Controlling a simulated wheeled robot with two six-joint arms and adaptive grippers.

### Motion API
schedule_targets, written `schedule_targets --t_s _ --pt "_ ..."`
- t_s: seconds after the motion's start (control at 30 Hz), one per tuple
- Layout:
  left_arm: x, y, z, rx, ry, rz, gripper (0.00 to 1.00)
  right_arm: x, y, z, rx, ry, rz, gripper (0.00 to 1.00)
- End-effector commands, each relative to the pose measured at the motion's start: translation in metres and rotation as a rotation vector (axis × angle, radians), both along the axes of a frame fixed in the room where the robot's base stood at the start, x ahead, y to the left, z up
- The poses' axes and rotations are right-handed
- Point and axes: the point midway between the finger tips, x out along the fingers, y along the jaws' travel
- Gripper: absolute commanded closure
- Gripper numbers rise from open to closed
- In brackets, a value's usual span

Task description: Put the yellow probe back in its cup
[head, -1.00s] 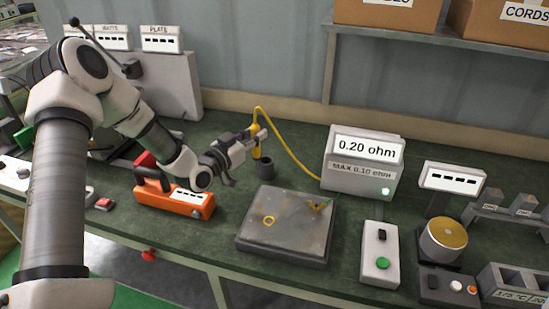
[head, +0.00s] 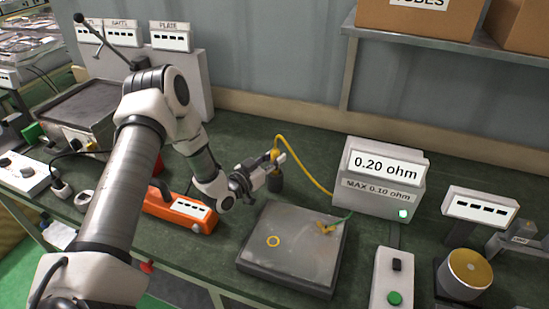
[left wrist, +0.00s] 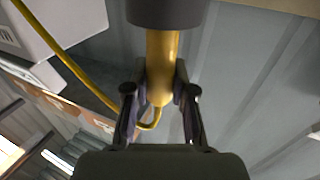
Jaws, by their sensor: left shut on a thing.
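My left gripper (head: 277,166) is shut on the yellow probe (head: 273,155), whose yellow cable leaves its upper end. The dark cup (head: 275,183) stands on the bench just below the gripper, partly hidden by the fingers. In the left wrist view, the fingers (left wrist: 160,92) are on either side of the probe (left wrist: 162,55). The dark cup (left wrist: 167,12) is at the top there and hides the probe's far end, which appears to be at or inside the rim; the depth cannot be told. My right gripper is out of view.
A grey meter (head: 378,192) reading 0.20 ohm stands right of the cup, joined to the yellow cable. A grey plate (head: 300,262) with a yellow ring lies in front. An orange device (head: 181,213) sits left. Some bench behind the cup is clear.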

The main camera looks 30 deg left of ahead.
Motion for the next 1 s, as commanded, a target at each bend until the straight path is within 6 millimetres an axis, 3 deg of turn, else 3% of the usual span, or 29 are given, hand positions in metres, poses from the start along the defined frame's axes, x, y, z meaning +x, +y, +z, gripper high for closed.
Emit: schedule_targets --t_s 0.17,0.2,0.27,0.67,0.77,1.0 --pt "0.0 0.0 -0.004 0.0 0.0 0.0 1.0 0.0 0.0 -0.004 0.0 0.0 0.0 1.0" --pt "0.0 0.0 -0.004 0.0 0.0 0.0 0.72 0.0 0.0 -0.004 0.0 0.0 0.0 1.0" --pt "0.0 0.0 -0.003 0.0 0.0 0.0 0.51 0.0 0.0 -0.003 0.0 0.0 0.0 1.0" --pt "-0.003 0.001 0.001 -0.002 0.001 0.002 0.51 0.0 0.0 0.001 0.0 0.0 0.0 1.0" --pt "-0.02 0.005 -0.001 -0.005 0.003 0.004 0.51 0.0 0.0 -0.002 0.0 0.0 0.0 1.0" --pt "-0.083 0.015 0.001 -0.007 0.001 0.007 0.51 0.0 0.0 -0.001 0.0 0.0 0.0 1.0"
